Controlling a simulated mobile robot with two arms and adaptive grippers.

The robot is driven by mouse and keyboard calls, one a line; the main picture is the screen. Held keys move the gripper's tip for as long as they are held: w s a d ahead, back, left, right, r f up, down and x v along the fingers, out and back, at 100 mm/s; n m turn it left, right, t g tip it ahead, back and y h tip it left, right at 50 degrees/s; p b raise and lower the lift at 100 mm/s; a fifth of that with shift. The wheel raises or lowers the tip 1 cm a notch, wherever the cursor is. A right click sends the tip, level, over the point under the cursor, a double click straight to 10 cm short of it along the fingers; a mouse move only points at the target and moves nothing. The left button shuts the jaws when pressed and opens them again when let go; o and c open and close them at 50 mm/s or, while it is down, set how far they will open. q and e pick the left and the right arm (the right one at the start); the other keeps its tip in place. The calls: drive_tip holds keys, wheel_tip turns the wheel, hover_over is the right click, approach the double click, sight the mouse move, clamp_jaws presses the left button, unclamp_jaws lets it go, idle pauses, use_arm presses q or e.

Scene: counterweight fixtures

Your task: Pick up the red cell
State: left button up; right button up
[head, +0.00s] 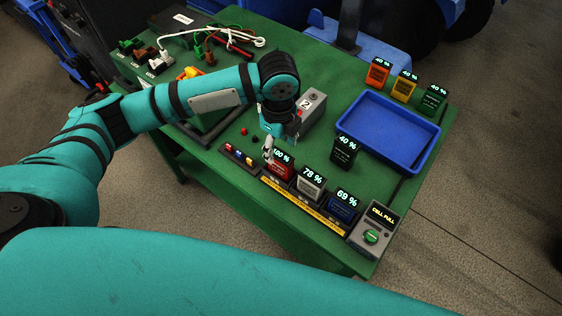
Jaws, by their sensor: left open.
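The red cell (281,171) stands in the left slot of a charging dock near the front edge of the green table. Its display reads 100 %. My left arm comes in from the left, and my left gripper (269,148) points down at the red cell's upper left side. The gripper is open. I cannot tell whether a fingertip touches the cell. The gripper covers part of the cell's top left and its display. My right gripper is out of view.
A white cell (311,185) at 78 % and a blue cell (342,206) at 69 % share the dock (300,203). A grey "CELL FULL" box (373,232), blue tray (434,130) and grey box marked 2 (312,104) stand nearby.

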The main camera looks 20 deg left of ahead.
sight(280, 155)
use_arm(q)
wheel_tip(280, 155, down, 4)
drive_tip(key=shift+w+r, duration=0.1)
drive_tip(key=shift+f+p, duration=0.3)
drive_tip(key=shift+p, duration=0.15)
drive_tip(key=f, duration=0.2)
drive_tip(key=f+p, duration=0.1)
drive_tip(key=shift+w+d+f, duration=0.1)
drive_tip(key=shift+d+f, duration=0.1)
drive_tip(key=shift+f, duration=0.5)
drive_tip(key=c, duration=0.7)
clamp_jaws()
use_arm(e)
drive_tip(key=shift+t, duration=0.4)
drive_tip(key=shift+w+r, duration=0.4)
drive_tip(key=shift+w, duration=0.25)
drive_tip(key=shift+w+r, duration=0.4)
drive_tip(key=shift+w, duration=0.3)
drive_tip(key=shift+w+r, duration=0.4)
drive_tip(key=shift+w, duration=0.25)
